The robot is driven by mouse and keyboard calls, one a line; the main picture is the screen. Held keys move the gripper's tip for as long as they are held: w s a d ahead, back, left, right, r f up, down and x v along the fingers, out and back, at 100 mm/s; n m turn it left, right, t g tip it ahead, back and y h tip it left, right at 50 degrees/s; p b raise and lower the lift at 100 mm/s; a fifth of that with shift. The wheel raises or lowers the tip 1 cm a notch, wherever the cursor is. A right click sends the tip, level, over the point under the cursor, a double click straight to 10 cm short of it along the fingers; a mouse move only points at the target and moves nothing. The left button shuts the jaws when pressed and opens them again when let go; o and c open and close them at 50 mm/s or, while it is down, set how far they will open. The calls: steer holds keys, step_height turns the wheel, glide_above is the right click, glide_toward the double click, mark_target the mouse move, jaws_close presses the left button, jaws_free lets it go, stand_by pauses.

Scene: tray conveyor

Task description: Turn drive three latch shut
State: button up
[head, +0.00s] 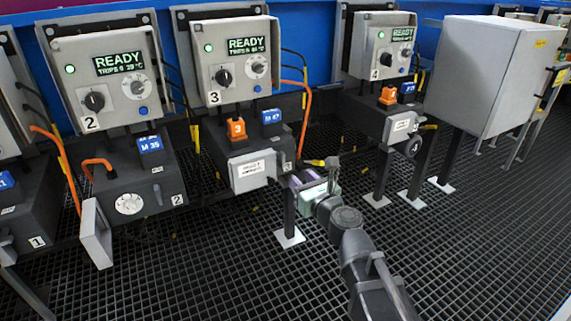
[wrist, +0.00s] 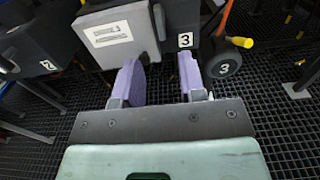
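Drive three's dark body (head: 275,145) stands under the control box marked 3 (head: 232,72). Its pale front cover (head: 252,170) lies flat against the body and also shows in the wrist view (wrist: 107,34). I cannot tell for sure which part is the latch. My gripper (head: 302,183) is close to the body's lower right; its purple fingers (wrist: 163,82) are apart, with nothing between them.
Drive two (head: 150,175) stands left, its cover (head: 97,235) hanging open. Drive four (head: 385,118) and a large grey cabinet (head: 480,70) are to the right. A support leg (head: 289,215) stands under drive three. The grated floor in front is mostly clear.

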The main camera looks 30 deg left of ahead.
mark_target(284, 161)
steer(key=x, duration=0.9)
steer(key=shift+a, duration=0.15)
jaws_close()
